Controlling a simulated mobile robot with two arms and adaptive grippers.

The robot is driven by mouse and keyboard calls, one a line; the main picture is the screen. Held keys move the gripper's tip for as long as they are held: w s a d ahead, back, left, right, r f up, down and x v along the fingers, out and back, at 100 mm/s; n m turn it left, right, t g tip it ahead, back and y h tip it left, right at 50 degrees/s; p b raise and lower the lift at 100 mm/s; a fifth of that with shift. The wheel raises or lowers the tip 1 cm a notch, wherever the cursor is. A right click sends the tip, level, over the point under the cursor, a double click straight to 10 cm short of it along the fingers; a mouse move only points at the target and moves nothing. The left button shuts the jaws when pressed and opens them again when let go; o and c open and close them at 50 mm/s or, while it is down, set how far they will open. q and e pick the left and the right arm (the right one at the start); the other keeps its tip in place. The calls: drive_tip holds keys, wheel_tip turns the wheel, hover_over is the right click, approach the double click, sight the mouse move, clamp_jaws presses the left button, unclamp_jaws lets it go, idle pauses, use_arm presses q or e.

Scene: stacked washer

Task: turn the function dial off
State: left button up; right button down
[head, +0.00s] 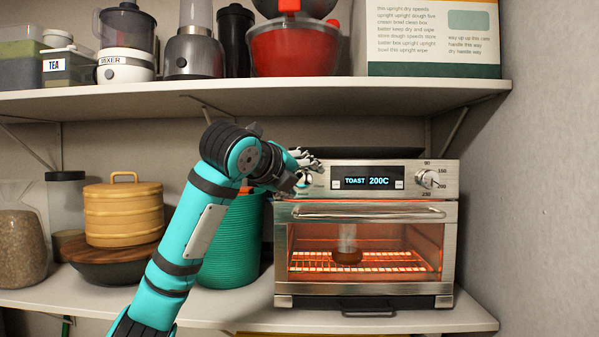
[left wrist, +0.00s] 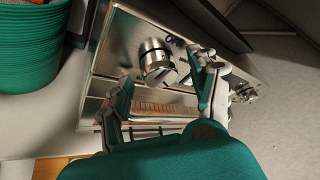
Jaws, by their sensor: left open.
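The toaster oven (head: 365,210) stands on the lower shelf, its display reading TOAST 200C and its inside glowing orange. The function dial (head: 304,181) is at the left of the control panel, partly hidden by my left gripper (head: 301,167) in the head view. In the left wrist view the silver function dial (left wrist: 157,60) shows between and just beyond the fingertips of the open left gripper (left wrist: 166,76). I cannot tell whether a finger touches it. My right gripper is not in view.
The temperature dial (head: 429,179) is at the panel's right. The oven door handle (head: 368,212) runs below the panel. A teal ribbed container (head: 238,240) stands close left of the oven. The upper shelf (head: 270,98) overhangs, and a wall (head: 540,190) is at the right.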

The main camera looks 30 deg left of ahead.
use_arm(q)
drive_tip(key=shift+c, duration=0.4)
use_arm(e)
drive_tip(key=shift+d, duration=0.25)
use_arm(q)
drive_tip(key=c, duration=1.1)
drive_tip(key=shift+o, duration=0.2)
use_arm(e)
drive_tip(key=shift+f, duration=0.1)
